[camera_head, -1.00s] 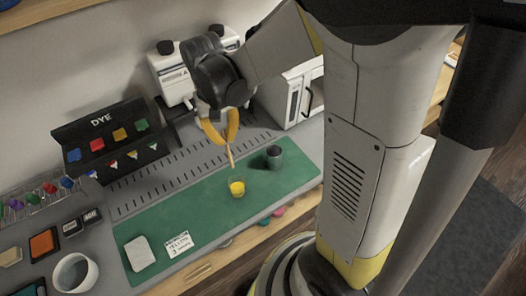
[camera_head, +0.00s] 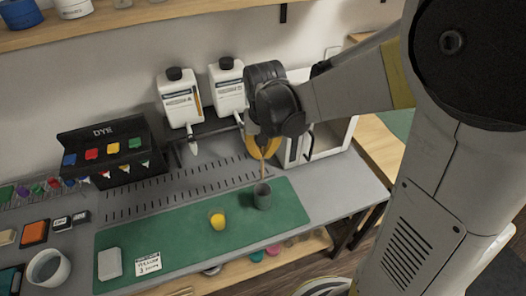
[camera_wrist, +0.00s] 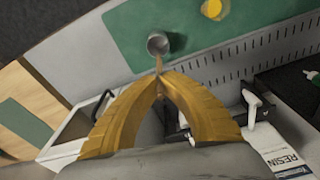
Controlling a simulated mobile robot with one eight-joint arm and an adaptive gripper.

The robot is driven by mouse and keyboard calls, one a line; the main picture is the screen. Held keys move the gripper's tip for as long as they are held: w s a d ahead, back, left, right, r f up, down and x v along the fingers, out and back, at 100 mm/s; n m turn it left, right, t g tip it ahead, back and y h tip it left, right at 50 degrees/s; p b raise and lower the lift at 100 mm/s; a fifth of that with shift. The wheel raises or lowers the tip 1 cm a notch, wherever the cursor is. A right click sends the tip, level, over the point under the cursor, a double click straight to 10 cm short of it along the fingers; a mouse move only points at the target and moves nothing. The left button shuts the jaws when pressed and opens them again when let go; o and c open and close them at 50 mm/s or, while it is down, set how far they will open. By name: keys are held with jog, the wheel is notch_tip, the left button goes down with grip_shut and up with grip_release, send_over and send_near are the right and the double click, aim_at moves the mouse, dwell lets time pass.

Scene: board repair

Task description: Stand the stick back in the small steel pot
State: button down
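The small steel pot (camera_head: 262,199), a dark grey cylinder, stands upright on the green mat (camera_head: 185,245); it also shows in the wrist view (camera_wrist: 158,44). My gripper (camera_head: 262,153), with yellow fingers, is above the pot, and its fingertips (camera_wrist: 160,84) meet in the wrist view. It is shut on the thin tan stick (camera_head: 262,171), which points down to the pot's mouth. In the wrist view the stick (camera_wrist: 159,66) reaches from the fingertips to the pot's rim. I cannot tell whether its lower end is inside the pot or just above it.
A small cup of yellow liquid (camera_head: 217,221) stands left of the pot. A white block (camera_head: 109,264) and a label card (camera_head: 148,262) lie at the mat's left. Two white resin dispensers (camera_head: 180,98) and a dye rack (camera_head: 105,150) are behind. The mat around the pot is clear.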

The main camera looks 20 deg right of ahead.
aim_at(263, 176)
jog(key=shift+f+b, duration=4.25)
jog(key=shift+f, duration=1.3)
jog(key=c, duration=1.5)
grip_release()
jog(key=shift+c, duration=0.2)
jog(key=shift+r, duration=0.1)
notch_tip(263, 176, up, 12)
jog(key=s, duration=0.1)
jog(key=shift+s, duration=0.2)
jog(key=shift+a, duration=0.1)
jog(key=s+n+t, duration=0.2)
jog(key=s+t, duration=0.3)
jog(key=s, duration=0.6)
jog(key=shift+s+r+t, duration=0.2)
jog(key=shift+t, duration=0.1)
